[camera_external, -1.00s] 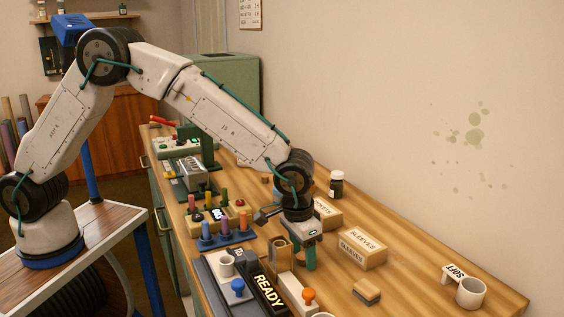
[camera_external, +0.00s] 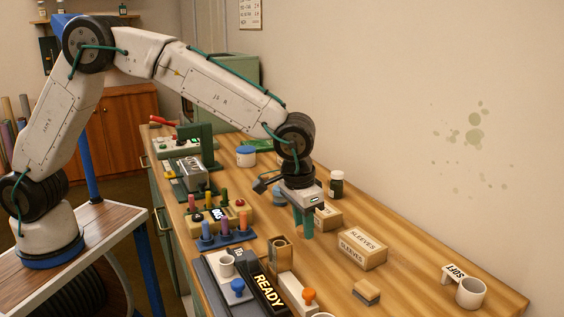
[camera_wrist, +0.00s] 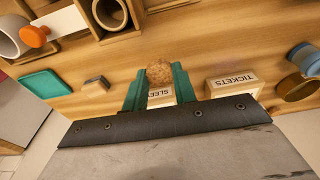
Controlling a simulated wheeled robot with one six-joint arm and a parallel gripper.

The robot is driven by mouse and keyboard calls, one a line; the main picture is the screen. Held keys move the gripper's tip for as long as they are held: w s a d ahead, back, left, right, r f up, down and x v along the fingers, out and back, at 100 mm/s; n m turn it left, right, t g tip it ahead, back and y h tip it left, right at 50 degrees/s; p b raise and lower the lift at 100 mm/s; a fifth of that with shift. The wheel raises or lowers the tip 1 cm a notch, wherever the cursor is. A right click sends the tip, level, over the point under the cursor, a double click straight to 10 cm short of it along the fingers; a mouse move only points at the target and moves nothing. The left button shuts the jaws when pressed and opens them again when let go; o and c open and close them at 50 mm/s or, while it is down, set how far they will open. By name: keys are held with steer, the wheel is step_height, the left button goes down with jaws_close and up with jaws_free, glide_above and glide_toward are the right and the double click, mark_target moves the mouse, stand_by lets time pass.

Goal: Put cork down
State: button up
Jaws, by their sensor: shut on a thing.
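My gripper (camera_wrist: 159,92) is shut on the cork (camera_wrist: 158,72), a round, speckled brown piece between the two green fingertips in the wrist view. In the external view my gripper (camera_external: 304,232) points down over the wooden table, left of the sleeves box. The cork is hidden behind the fingers there. I cannot tell whether the cork touches the table.
The sleeves box (camera_external: 362,249) and a smaller tickets box (camera_external: 327,216) stand right of my gripper. Bare wood (camera_external: 420,262) lies right of the boxes.

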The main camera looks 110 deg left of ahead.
steer(key=shift+r, duration=1.55)
step_height(320, 180, up, 4)
steer(key=shift+r, duration=0.15)
steer(key=s+a, duration=0.6)
steer(key=a, duration=0.5)
steer(key=s+a+n, duration=0.1)
steer(key=s+a, duration=0.4)
steer(key=a, duration=0.6)
steer(key=s+a, duration=0.6)
steer(key=a, duration=0.5)
steer(key=s+a, duration=0.7)
steer(key=s, duration=0.3)
steer(key=s+a+n, duration=0.1)
steer(key=s+a, duration=0.5)
steer(key=s, duration=0.5)
steer(key=s+a, duration=0.7)
steer(key=s, duration=0.3)
glide_toward(258, 146)
steer(key=d+f, duration=0.1)
steer(key=s+d+f, duration=0.1)
steer(key=shift+f, duration=0.25)
steer(key=shift+w+a, duration=0.45)
steer(key=shift+a, duration=0.2)
steer(key=shift+f, duration=1.75)
